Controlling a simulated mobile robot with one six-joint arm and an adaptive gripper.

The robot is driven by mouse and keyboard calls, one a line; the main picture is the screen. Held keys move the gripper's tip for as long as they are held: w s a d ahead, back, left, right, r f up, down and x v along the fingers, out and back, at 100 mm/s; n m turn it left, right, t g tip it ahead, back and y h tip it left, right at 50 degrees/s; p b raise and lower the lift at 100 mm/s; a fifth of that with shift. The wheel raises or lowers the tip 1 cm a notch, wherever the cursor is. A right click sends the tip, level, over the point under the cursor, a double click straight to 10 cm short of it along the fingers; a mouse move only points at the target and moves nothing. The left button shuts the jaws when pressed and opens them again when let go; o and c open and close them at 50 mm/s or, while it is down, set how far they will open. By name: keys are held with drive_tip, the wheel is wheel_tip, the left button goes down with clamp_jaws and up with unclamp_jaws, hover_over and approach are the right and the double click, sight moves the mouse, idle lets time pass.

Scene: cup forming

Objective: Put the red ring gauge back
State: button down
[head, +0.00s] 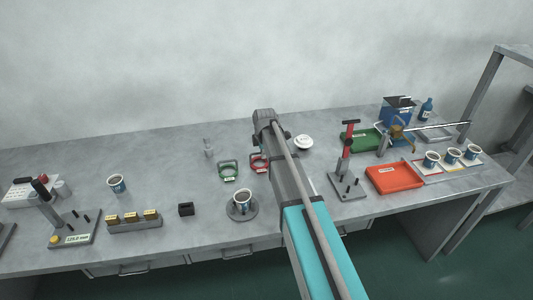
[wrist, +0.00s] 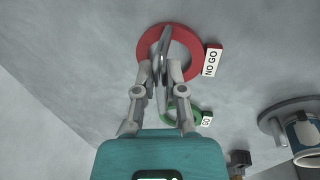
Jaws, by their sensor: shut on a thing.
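The red ring gauge (wrist: 141,49) is a flat red ring with a white "NO GO" tag and a grey metal handle across its middle. My gripper (wrist: 164,72) is shut on that handle in the wrist view. In the head view the red ring gauge (head: 256,166) shows at the left of my arm, partly hidden by it. I cannot tell whether it touches the table. The fingertips are hidden in the head view. The green ring gauge (head: 228,177), tagged "GO", lies just left of it; it also shows in the wrist view (wrist: 168,109).
A cup (head: 243,198) stands on a round grey base in front. A black block (head: 186,209) is to the left. A white round item (head: 303,142) and a gauge stand (head: 347,185) are right of my arm.

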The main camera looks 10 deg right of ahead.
sight(264, 166)
drive_tip(key=c, duration=0.7)
unclamp_jaws()
drive_tip(key=shift+f, duration=0.1)
drive_tip(key=r+p, duration=0.4)
drive_tip(key=s+r+p, duration=0.1)
drive_tip(key=r+p, duration=0.3)
drive_tip(key=s+r+p, duration=0.1)
drive_tip(key=r+p, duration=0.3)
drive_tip(key=shift+s, duration=0.15)
idle(0.6)
drive_tip(key=shift+s, duration=0.15)
